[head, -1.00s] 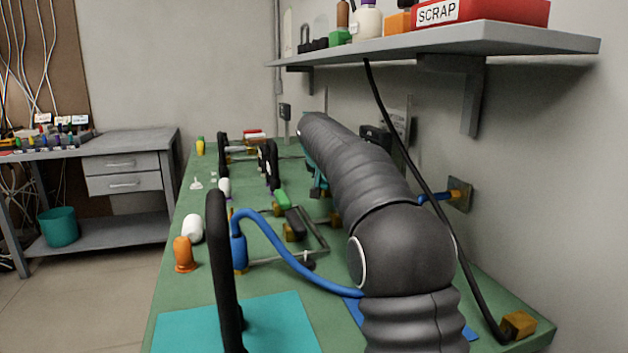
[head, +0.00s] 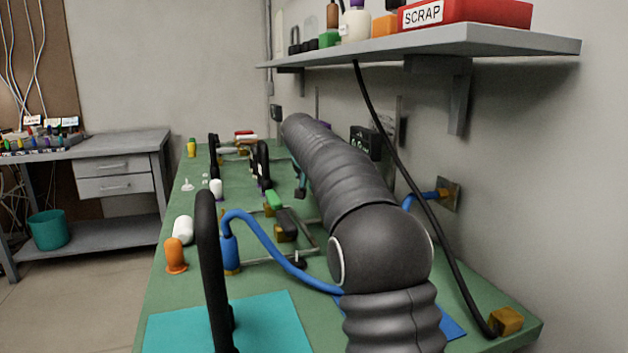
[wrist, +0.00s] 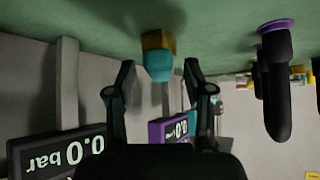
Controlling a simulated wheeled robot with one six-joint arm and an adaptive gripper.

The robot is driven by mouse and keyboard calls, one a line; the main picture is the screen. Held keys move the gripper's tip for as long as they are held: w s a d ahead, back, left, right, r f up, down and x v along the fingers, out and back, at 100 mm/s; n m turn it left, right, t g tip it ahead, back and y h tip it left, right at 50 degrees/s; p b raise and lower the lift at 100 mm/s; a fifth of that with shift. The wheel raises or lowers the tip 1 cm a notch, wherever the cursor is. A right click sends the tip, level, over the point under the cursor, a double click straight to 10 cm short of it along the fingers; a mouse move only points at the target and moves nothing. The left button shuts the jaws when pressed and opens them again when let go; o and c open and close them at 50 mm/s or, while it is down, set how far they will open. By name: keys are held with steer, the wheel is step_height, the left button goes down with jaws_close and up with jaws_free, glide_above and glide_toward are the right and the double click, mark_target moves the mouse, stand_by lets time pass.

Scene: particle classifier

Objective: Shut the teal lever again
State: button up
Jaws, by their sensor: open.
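In the wrist view, which is upside down, a teal part (wrist: 158,65) joins a brass-coloured block (wrist: 158,40) on the green bench top. I take it for the teal lever, seen nearly end-on; whether it stands open or shut I cannot tell. My gripper (wrist: 159,70) is open and empty, with one finger on each side of the teal part in the picture. Whether they are level with it in depth is unclear. In the head view my arm hides most of this spot; only a sliver of teal (head: 299,178) shows beside it.
A display reading 0.0 bar (wrist: 75,155) and a purple-framed display (wrist: 172,130) stand beyond the fingers. A black handle on a purple base (wrist: 277,80) is to the right. A shelf (head: 430,45) overhangs the bench, and a black cable (head: 410,175) crosses near my arm.

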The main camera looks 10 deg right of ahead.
steer(key=v, duration=1.2)
